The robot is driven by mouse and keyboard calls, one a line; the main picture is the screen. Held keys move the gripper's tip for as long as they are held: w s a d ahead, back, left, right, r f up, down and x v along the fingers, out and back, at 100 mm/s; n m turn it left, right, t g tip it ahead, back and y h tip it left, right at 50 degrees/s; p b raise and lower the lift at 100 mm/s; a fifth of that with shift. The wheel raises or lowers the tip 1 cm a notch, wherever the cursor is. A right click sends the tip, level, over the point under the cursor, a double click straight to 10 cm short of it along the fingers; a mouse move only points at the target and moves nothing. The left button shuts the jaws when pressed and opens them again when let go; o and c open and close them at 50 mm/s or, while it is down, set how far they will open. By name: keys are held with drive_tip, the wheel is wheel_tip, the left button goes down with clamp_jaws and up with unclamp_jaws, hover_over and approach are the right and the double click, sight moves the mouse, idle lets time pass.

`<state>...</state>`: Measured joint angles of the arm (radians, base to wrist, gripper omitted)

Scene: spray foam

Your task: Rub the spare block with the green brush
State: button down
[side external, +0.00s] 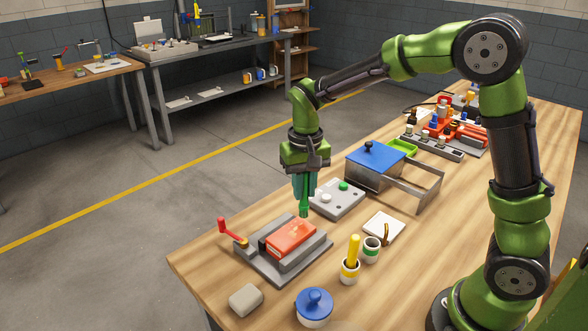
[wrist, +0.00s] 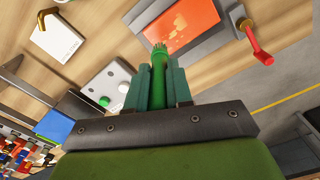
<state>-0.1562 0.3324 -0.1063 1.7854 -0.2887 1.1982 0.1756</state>
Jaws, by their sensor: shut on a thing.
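My gripper (side external: 305,188) is shut on the green brush (side external: 304,206), which hangs upright with its tip down. In the wrist view the brush (wrist: 158,80) stands between the two teal fingers (wrist: 160,90). The tip is close to the back edge of an orange-red block (side external: 291,238) held in a grey vise (side external: 270,272); I cannot tell whether it touches. The orange-red block also shows in the wrist view (wrist: 182,24). A loose grey-beige block (side external: 246,300) lies on the table at the front left, apart from the brush. Neither block is visibly labelled as the spare.
The vise has a red handle (side external: 231,232) standing up. A grey panel with a green and a white knob (side external: 338,199), a white tile with a hook (side external: 383,228), two cups (side external: 349,271) (side external: 371,250), a blue-lidded pot (side external: 314,307) and a blue-topped box (side external: 375,156) stand nearby.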

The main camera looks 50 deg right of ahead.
drive_tip(key=shift+r, duration=2.8)
drive_tip(key=shift+s+f, duration=0.1)
drive_tip(key=shift+f, duration=0.15)
drive_tip(key=shift+f, duration=3.15)
drive_tip(key=shift+a+f, duration=0.45)
drive_tip(key=shift+f, duration=0.15)
drive_tip(key=shift+a+f, duration=0.1)
drive_tip(key=shift+a, duration=1.4)
drive_tip(key=shift+d, duration=2.05)
drive_tip(key=shift+a+r, duration=0.1)
drive_tip(key=shift+r, duration=3.95)
